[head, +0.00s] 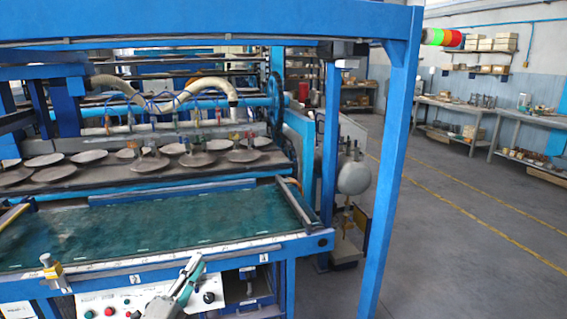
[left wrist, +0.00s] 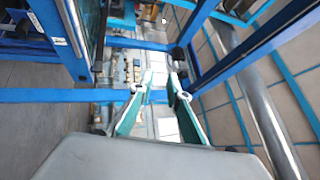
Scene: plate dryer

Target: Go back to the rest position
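My left gripper (head: 188,276) shows at the bottom of the head view, in front of the machine's control panel (head: 122,303). In the left wrist view its two green-sided fingers (left wrist: 160,84) stand apart with nothing between them, so it is open and empty. Blue frame bars lie beyond the fingers there. My right gripper is in neither view.
The plate dryer has a green bed (head: 150,225) and several plates (head: 197,160) on a rack behind it. A blue post (head: 393,165) stands to the right. Open floor (head: 455,240) lies beyond it, with workbenches (head: 500,118) at the back right.

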